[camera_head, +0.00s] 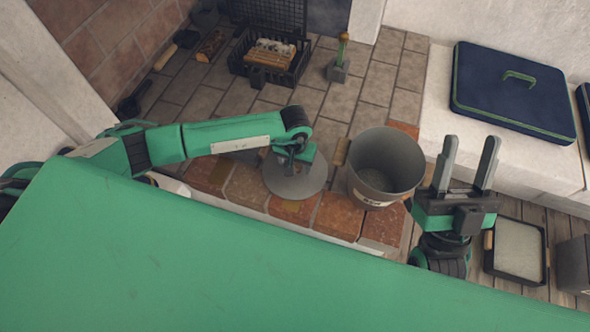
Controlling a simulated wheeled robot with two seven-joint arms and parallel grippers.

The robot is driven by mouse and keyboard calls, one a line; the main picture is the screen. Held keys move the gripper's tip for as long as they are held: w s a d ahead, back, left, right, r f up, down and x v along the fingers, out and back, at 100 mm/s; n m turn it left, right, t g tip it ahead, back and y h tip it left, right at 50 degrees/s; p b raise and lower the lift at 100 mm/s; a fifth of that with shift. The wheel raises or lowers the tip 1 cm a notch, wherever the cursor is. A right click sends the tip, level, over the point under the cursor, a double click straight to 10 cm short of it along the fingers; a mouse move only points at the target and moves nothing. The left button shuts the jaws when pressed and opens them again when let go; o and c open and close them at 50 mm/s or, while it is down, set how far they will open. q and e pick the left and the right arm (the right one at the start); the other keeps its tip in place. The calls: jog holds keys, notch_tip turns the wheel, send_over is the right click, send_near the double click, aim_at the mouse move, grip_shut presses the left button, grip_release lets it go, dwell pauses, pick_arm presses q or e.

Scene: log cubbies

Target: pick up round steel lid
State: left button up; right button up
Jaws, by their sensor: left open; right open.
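The round steel lid (312,181) is a flat grey disc lying on the brick hearth edge, in the middle of the view. My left gripper (290,166) is over the lid, pointing down, and hides part of its middle. The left fingers are mostly hidden, and I cannot tell whether they touch the lid. My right gripper (465,158) is open and empty, fingers pointing up in the view, right of the grey bucket and well away from the lid.
A grey metal bucket (372,187) stands just right of the lid. A framed tray (516,250) is at lower right.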

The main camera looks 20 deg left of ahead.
pick_arm(q)
jog(key=c, duration=1.1)
